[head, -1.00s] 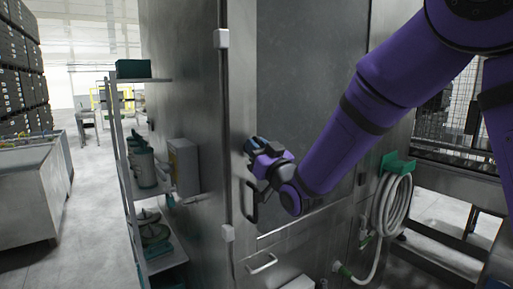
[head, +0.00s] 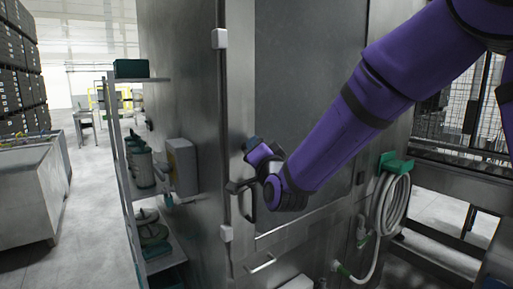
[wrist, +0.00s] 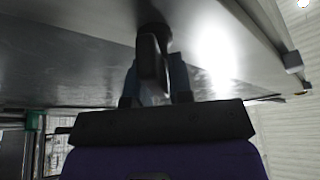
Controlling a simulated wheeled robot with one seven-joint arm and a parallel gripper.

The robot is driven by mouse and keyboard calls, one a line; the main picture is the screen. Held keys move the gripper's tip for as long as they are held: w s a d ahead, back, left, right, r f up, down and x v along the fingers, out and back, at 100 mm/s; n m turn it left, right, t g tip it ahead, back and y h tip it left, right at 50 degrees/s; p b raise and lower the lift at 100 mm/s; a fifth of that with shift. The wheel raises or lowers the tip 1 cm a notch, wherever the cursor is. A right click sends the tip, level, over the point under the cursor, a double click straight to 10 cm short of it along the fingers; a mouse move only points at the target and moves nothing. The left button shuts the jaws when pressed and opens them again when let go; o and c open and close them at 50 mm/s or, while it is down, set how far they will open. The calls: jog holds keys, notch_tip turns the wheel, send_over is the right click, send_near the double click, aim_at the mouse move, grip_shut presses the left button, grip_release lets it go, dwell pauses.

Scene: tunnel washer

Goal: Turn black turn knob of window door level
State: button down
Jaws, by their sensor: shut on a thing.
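The door with a grey window panel (head: 310,80) stands in the metal wall ahead and looks closed. In the wrist view, the black turn knob (wrist: 151,58) sits between the fingers of my gripper (wrist: 155,88), close to the metal door surface. My gripper is shut on it. In the head view my gripper (head: 252,146) is at the door's left edge, and it and my wrist hide the gripped part. A black handle piece (head: 248,204) shows just below my gripper; I cannot tell whether it belongs to the same knob.
A metal handle (head: 262,263) is low on the door. A shelf rack (head: 128,170) with green items stands to the left. A coiled white hose (head: 391,210) hangs on a green holder (head: 396,164) at the right. Open floor lies at far left.

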jog(key=m+h, duration=0.1)
jog(key=m, duration=0.3)
jog(key=m+g+h, duration=0.1)
jog(key=m, duration=0.1)
jog(key=shift+w+d+f+h, duration=0.1)
jog(key=shift+d+f+h, duration=0.05)
jog(key=shift+f+h, duration=0.15)
jog(key=shift+f+m+g, duration=0.1)
jog(key=shift+m+g, duration=0.7)
jog(key=shift+m, duration=1.1)
jog(key=c, duration=1.2)
grip_release()
jog(key=shift+o, duration=0.2)
jog(key=v, duration=1)
jog(key=shift+s, duration=0.4)
